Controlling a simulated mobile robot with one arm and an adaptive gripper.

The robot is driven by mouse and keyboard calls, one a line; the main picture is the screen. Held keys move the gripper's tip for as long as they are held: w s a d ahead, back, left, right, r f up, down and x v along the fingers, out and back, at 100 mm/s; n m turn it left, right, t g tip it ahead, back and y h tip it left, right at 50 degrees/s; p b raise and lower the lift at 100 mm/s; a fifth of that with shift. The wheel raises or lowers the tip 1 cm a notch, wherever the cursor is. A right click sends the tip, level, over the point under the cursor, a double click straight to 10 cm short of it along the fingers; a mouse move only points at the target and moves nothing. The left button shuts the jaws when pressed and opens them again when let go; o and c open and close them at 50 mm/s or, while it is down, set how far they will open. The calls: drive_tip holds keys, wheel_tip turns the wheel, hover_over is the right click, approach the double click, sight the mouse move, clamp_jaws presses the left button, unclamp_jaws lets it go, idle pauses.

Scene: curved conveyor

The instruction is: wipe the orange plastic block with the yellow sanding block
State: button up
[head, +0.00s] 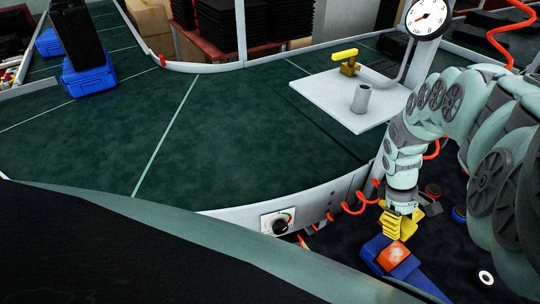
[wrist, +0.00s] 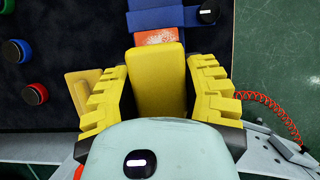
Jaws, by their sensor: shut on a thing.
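The yellow sanding block (wrist: 160,80) is held between the ribbed yellow fingers of my gripper (wrist: 162,92) in the wrist view. The orange plastic block (wrist: 155,37), with pale marks on its face, lies just beyond the sanding block's far end, and its near part is hidden. In the head view my gripper (head: 398,224) points down just above and behind the orange block (head: 393,256). The orange block sits on a blue holder (head: 376,246), also in the wrist view (wrist: 168,18). I cannot tell whether the two blocks touch.
Red (head: 433,190) and blue (head: 458,214) buttons stand on the dark surface near my gripper. A coiled red hose (head: 365,207) runs along the conveyor's edge.

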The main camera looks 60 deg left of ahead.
sight(389, 248)
drive_tip(key=shift+a+f+b, duration=0.15)
drive_tip(key=shift+f+b, duration=0.6)
drive_tip(key=shift+f, duration=0.4)
wheel_tip(389, 248, down, 3)
drive_tip(key=shift+s+r+b, duration=0.1)
drive_tip(key=shift+r+b, duration=0.05)
drive_tip(key=shift+b, duration=0.8)
drive_tip(key=shift+f+b, duration=0.35)
drive_tip(key=shift+f, duration=0.15)
drive_tip(key=shift+f+b, duration=0.95)
drive_tip(key=shift+f, duration=0.1)
drive_tip(key=shift+r, duration=0.1)
drive_tip(key=shift+d+r+p, duration=0.15)
drive_tip(key=shift+d+p, duration=0.65)
drive_tip(key=shift+d, duration=0.65)
drive_tip(key=shift+d+p, duration=0.8)
drive_tip(key=shift+d, duration=1.5)
